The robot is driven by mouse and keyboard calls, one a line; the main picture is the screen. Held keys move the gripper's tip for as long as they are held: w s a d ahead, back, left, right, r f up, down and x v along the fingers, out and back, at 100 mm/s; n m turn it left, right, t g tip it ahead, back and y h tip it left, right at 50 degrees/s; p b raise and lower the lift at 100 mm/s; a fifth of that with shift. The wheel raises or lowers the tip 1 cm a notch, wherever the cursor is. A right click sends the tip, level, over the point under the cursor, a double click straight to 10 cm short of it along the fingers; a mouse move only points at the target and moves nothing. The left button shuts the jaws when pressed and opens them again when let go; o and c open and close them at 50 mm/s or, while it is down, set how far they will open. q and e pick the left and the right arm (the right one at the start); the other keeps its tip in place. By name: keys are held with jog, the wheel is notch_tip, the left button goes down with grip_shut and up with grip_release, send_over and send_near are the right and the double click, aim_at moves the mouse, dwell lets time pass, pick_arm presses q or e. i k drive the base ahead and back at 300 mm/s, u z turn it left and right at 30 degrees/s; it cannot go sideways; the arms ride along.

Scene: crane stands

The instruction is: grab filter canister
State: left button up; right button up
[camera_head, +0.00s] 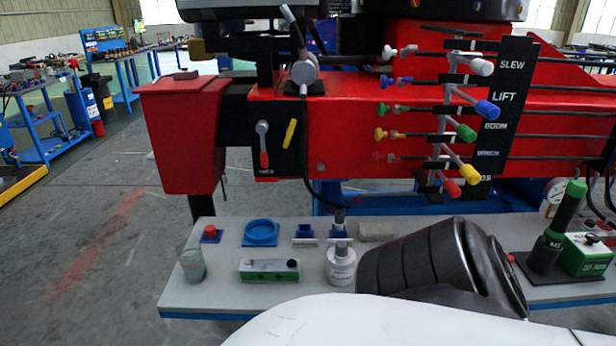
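A small white canister with a dark label (341,268) stands upright on the grey bench top, near its front edge. I take it for the filter canister. A grey neck or fitting (341,243) shows above it; I cannot tell whether this belongs to it. My dark arm link (430,262) lies just right of the canister in the picture and covers part of the bench. I see no fingers of either gripper and nothing held. A murky grey cup (192,266) stands at the bench's left end.
The bench (222,290) also holds a blue ring dish (261,232), a red button (210,231), a green-and-white box (269,270), blue blocks (305,233) and a dark green-topped tool (552,238). The red crane body with coloured levers (487,110) rises behind it.

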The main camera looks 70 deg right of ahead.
aim_at(340, 273)
jog(key=i, duration=1.35)
jog(key=z, duration=1.9)
